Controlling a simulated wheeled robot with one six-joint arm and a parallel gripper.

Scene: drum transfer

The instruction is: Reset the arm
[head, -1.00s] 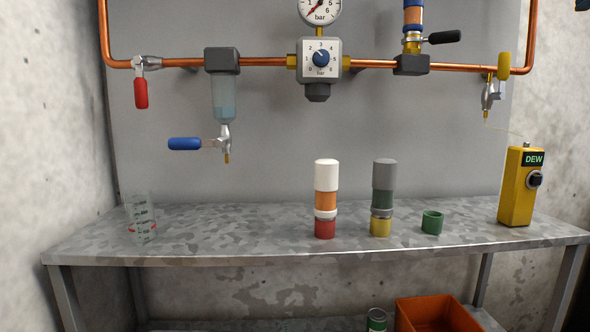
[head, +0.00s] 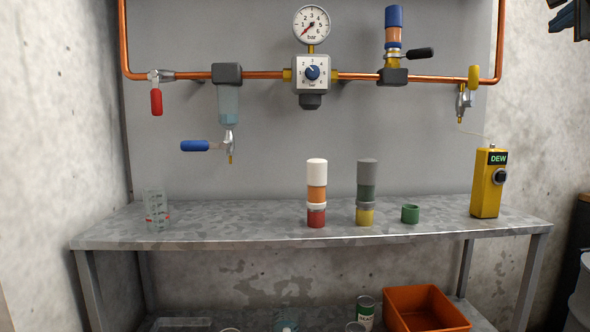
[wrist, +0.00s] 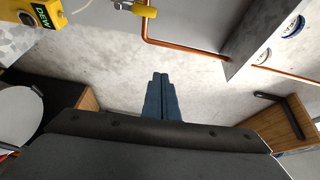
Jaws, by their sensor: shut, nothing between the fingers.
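My gripper (wrist: 163,80) is in the wrist view, its two blue fingers together and empty, pointing out over the pale concrete wall. Part of my gripper also shows at the top right corner of the head view (head: 566,18), high up and well apart from the bench and pipes. Its fingertips are cut off or hard to make out there. Nothing is near the fingers in either view.
The metal bench (head: 190,236) holds a clear beaker (head: 156,210), two stacked cylinder columns, a green cup (head: 410,214) and the yellow DEW meter (head: 487,183). Copper piping (head: 265,75) with valves runs above. An orange bin (head: 425,308) is below; a pale drum (head: 582,295) is at right.

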